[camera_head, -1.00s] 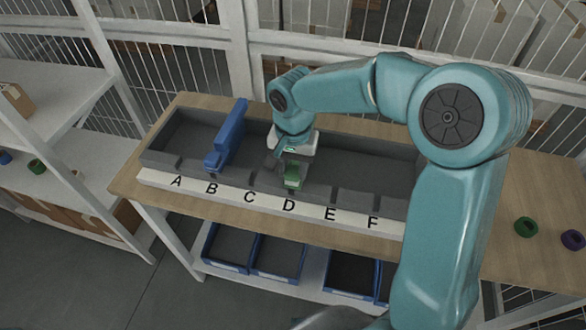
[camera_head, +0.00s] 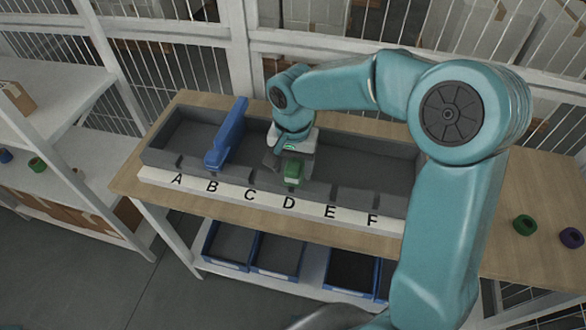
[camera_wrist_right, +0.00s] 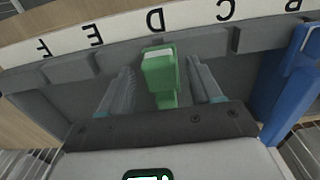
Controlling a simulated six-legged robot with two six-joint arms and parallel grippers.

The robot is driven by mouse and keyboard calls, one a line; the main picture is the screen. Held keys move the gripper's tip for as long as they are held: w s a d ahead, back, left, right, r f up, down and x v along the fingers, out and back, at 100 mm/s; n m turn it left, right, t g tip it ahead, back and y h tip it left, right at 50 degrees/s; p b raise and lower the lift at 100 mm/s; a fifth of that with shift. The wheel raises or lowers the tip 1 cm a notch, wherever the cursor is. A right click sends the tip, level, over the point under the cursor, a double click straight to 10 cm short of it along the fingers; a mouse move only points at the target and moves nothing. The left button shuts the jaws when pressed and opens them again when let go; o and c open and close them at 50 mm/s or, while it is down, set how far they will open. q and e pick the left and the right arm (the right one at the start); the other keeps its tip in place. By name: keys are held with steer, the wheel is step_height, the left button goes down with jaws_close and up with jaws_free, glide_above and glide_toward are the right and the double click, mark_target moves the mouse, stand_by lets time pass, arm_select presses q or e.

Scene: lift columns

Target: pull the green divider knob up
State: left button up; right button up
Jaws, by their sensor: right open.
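The green divider knob (camera_head: 292,174) stands at the front of the grey bin (camera_head: 370,152), behind the letter D. In the right wrist view the green knob (camera_wrist_right: 159,74) rises between the two fingers of my right gripper (camera_wrist_right: 162,82), with a visible gap on each side. My right gripper (camera_head: 290,162) is open, pointing down into the bin just behind and around the knob. The divider's lower part is hidden by the gripper. My left gripper is not in view.
A blue divider (camera_head: 228,136) stands in the bin behind B, left of my right gripper. A white letter strip (camera_head: 262,200) runs along the bin's front. Green (camera_head: 525,225) and purple (camera_head: 571,237) rings lie on the table at right. Blue crates (camera_head: 279,256) sit below.

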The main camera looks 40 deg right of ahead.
mark_target(294, 167)
steer(key=shift+r+p, duration=3.45)
steer(key=shift+r, duration=1.15)
steer(key=shift+f, duration=0.15)
steer(key=shift+s, duration=0.1)
